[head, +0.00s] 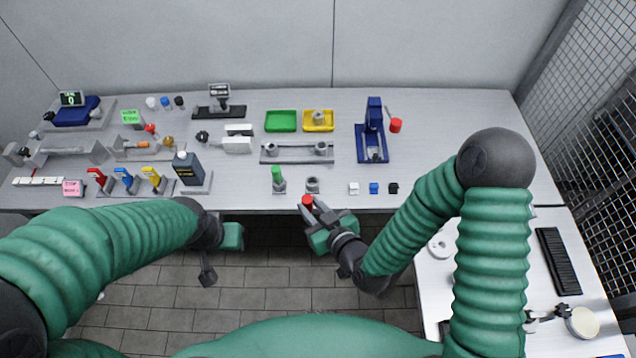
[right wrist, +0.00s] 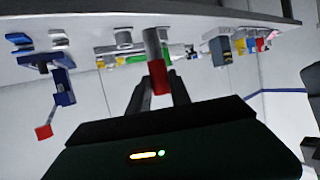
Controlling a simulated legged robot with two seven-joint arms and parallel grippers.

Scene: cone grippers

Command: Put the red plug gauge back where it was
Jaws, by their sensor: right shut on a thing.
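The red plug gauge (head: 307,201) is held in my right gripper (head: 318,208) just off the table's front edge. The right wrist view shows its red handle (right wrist: 158,77) and grey plug end (right wrist: 152,42) between the fingers, with the table upside down in that picture. A grey round holder (head: 312,185) with no gauge standing in it is on the table just beyond the gripper. To its left, a green plug gauge (head: 277,175) stands upright in a similar holder. My left gripper (head: 218,252) hangs in front of the table; its finger opening is unclear.
Small white (head: 353,188), blue (head: 374,188) and black (head: 393,188) blocks lie right of the holders. A blue press-like stand (head: 373,135) with a red knob (head: 396,125) is behind them. A grey bar fixture (head: 297,152) lies behind the holders.

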